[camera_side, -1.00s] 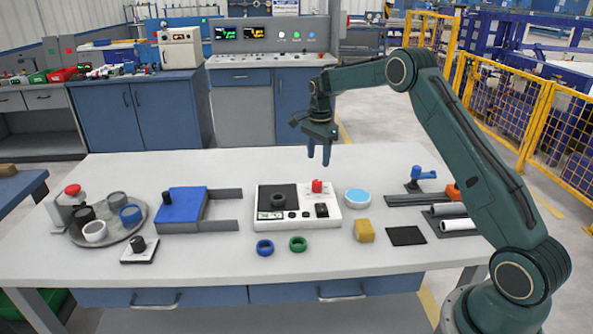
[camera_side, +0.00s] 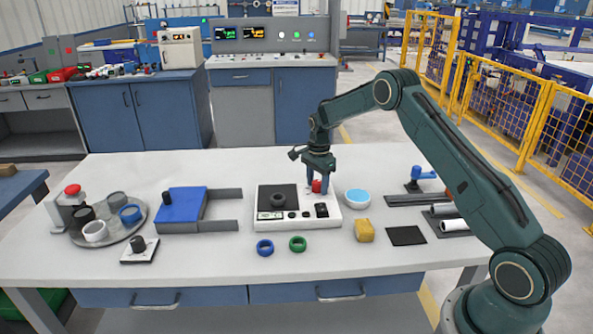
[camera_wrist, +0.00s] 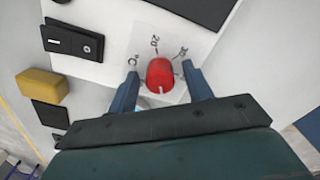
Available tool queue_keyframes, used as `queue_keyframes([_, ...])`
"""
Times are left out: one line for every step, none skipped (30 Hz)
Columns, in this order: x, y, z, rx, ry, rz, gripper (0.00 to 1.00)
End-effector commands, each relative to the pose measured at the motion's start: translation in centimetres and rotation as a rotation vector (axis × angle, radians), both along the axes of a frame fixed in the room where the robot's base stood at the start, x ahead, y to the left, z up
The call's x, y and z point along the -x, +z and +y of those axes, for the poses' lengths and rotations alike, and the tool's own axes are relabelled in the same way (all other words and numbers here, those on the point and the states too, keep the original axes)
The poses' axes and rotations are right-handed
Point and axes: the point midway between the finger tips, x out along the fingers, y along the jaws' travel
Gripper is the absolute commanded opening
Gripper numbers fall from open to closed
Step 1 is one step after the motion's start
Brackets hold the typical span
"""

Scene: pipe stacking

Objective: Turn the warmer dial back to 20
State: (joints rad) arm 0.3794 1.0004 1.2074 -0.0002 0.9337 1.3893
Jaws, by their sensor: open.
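The red dial (camera_side: 316,186) stands on the white warmer unit (camera_side: 335,222), at its back right. The wrist view shows the dial (camera_wrist: 160,73) from above, with a printed scale whose marks include 20 (camera_wrist: 154,42). A short pale line shows on the dial's edge nearest my gripper, away from the 20 mark. My gripper (camera_side: 318,188) is low over the dial, with a finger on either side. In the wrist view my gripper (camera_wrist: 162,76) is open, with gaps between the fingers and the dial.
A dark ring (camera_side: 278,200) lies on the unit's black plate. A blue-topped round dish (camera_side: 357,198) stands close on the right, with a yellow block (camera_side: 364,231) in front of it. Blue (camera_side: 265,248) and green (camera_side: 298,244) rings lie in front of the unit.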

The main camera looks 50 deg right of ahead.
Motion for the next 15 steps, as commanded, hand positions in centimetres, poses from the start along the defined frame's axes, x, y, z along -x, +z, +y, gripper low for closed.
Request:
queue_keyframes([0.01,0.00,0.00,0.000,0.000,0.000,0.50])
queue_keyframes([0.00,0.00,0.00,0.000,0.000,0.000,0.50])
queue_keyframes([0.00,0.01,0.00,0.000,0.000,0.000,0.50])
queue_keyframes([0.00,0.01,0.00,0.000,0.000,0.000,0.48])
queue_keyframes([0.00,0.01,0.00,0.000,0.000,0.000,0.42])
queue_keyframes([0.00,0.02,0.00,0.000,0.000,0.000,0.35])
queue_keyframes([0.00,0.02,0.00,0.000,0.000,0.000,0.29])
queue_keyframes([0.00,0.03,0.00,0.000,0.000,0.000,0.23])
queue_keyframes([0.00,0.03,0.00,0.000,0.000,0.000,0.15])
queue_keyframes([0.00,0.04,0.00,0.000,0.000,0.000,0.09])
queue_keyframes([0.00,0.04,0.00,0.000,0.000,0.000,0.06])
queue_keyframes([0.00,0.04,0.00,0.000,0.000,0.000,0.06])
queue_keyframes([0.00,0.05,0.00,0.000,0.000,0.000,0.06])
queue_keyframes([0.00,0.05,0.00,0.000,0.001,0.000,0.06])
queue_keyframes([0.00,0.06,0.00,0.000,0.002,0.000,0.06])
